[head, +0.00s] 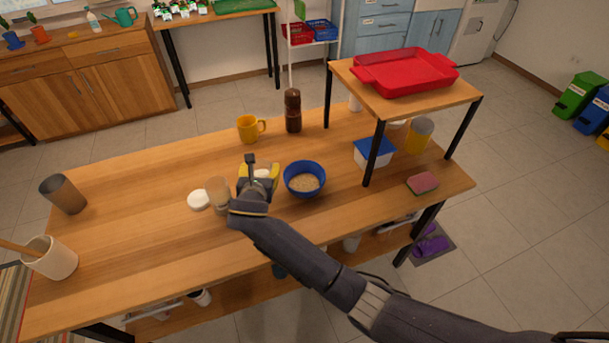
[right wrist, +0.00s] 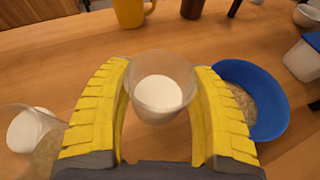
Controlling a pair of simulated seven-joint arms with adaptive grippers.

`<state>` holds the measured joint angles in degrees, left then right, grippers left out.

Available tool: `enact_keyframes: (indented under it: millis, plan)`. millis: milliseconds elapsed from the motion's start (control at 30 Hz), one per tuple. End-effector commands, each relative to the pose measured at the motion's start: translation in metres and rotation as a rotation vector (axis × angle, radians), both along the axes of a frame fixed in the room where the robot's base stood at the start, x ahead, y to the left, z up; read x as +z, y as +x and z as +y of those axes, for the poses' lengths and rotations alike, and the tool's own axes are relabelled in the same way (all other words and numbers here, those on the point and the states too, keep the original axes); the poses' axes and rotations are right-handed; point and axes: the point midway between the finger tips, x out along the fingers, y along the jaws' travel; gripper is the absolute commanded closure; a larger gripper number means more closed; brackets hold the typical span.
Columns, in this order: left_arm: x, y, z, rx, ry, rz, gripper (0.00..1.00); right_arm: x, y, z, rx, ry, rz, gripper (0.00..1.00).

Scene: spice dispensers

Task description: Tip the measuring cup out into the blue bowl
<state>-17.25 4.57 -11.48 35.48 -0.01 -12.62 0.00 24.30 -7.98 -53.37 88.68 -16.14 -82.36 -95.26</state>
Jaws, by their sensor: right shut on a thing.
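The measuring cup (right wrist: 162,88), a clear cup with white showing inside, is between the yellow fingers of my right gripper (head: 260,176), which is shut on it. Its rim faces the wrist camera; I cannot tell whether the white is its contents or its base. In the head view the gripper mostly hides the cup. The blue bowl (head: 305,190) stands on the table just right of the gripper, with pale grains inside. It also shows right of the fingers in the right wrist view (right wrist: 272,100). My left gripper is not in view.
A clear container (head: 217,192) and a round white lid (head: 198,200) are just left of the gripper. A yellow mug (head: 248,129) and a brown bottle (head: 293,112) stand behind. A raised shelf with a red tray (head: 405,72) is at right. The table's left-middle is clear.

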Motion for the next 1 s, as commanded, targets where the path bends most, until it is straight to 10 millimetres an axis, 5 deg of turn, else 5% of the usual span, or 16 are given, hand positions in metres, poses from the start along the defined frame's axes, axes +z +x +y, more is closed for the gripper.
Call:
enact_keyframes:
  millis: [1000]
  plan:
    - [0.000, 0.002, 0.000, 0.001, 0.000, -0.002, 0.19, 0.030, 0.006, -0.048, -0.001, 0.500, 0.059, 0.77]
